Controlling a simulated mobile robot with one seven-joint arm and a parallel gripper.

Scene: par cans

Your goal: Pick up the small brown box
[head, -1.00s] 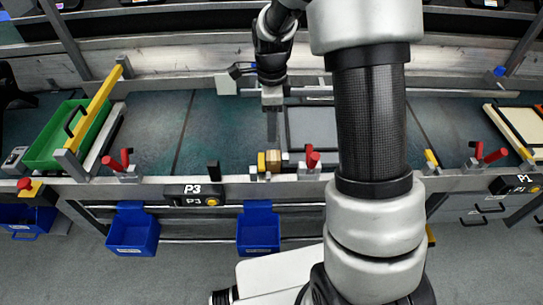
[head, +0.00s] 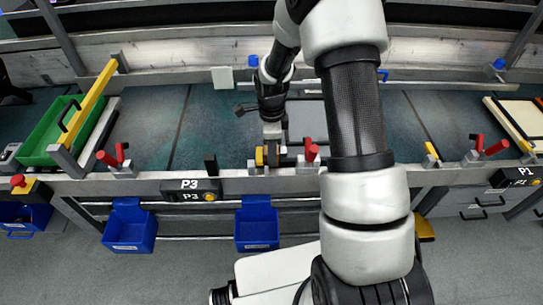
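My gripper (head: 272,153) points down at the front edge of the conveyor, just right of a yellow block (head: 259,156). It is at the spot where the small brown box showed a second ago. The box is now hidden or nearly hidden behind my gripper, and I cannot make out its outline. The fingers are small and dark here, so I cannot tell whether they are open or shut, or whether they touch the box.
A red-handled clamp (head: 310,152) stands close right of my gripper, and a black post (head: 210,164) stands to the left. A green tray (head: 50,130) lies far left. Blue bins (head: 257,228) hang below the rail. The belt left of my gripper is clear.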

